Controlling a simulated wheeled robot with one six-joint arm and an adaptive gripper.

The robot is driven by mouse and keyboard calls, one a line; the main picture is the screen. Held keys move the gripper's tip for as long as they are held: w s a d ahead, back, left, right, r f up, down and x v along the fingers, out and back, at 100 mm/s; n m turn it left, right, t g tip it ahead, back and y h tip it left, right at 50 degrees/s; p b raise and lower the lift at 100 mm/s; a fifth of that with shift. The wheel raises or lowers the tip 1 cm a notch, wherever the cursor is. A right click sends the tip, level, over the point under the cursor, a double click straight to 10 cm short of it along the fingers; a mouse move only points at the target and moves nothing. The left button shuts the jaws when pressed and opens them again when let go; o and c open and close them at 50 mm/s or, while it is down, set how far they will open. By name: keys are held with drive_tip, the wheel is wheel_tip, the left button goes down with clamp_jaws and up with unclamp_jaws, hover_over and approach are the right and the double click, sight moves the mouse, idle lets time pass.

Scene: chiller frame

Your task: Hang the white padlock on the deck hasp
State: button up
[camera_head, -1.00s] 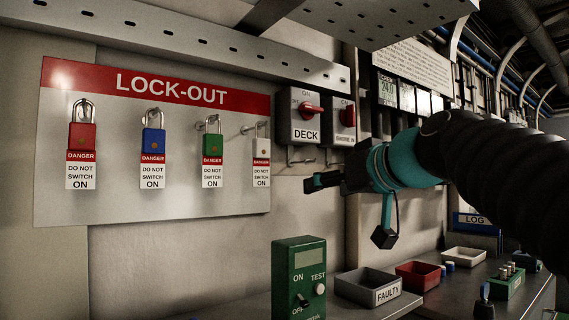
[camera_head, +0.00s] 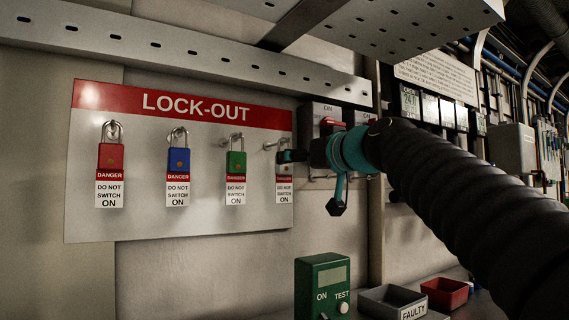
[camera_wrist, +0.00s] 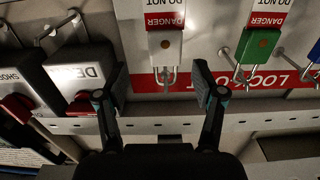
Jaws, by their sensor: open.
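The white padlock (camera_wrist: 165,48) hangs by its shackle on the rightmost peg of the lock-out board. In the head view my gripper hides its body, and its danger tag (camera_head: 284,190) shows below. My gripper (camera_head: 288,156) is open in front of it. In the wrist view, which is upside down, the open fingers (camera_wrist: 160,80) stand either side of the shackle, apart from it. The deck switch box (camera_wrist: 82,80) is left in that view, with the metal deck hasp (camera_wrist: 60,28) beside it. In the head view my arm mostly hides this box and hasp.
The lock-out board (camera_head: 85,225) also holds a red padlock (camera_head: 111,157), a blue one (camera_head: 179,160) and a green one (camera_head: 236,163), the nearest neighbour. A slotted rail (camera_head: 190,52) runs above. A green test box (camera_head: 322,285) and a FAULTY tray (camera_head: 392,300) stand below.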

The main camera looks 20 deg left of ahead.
sight(284, 174)
drive_tip(key=shift+s+f+p+x, duration=0.15)
drive_tip(key=shift+p+x, duration=0.35)
drive_tip(key=shift+x, duration=0.85)
drive_tip(key=shift+s+f+p+x, duration=0.15)
drive_tip(key=shift+p+x, duration=0.3)
drive_tip(key=shift+x, duration=0.9)
drive_tip(key=shift+a, duration=0.15)
clamp_jaws()
drive_tip(key=shift+r, duration=0.1)
drive_tip(key=shift+r, duration=0.2)
drive_tip(key=b+v, duration=0.5)
drive_tip(key=v, duration=1.3)
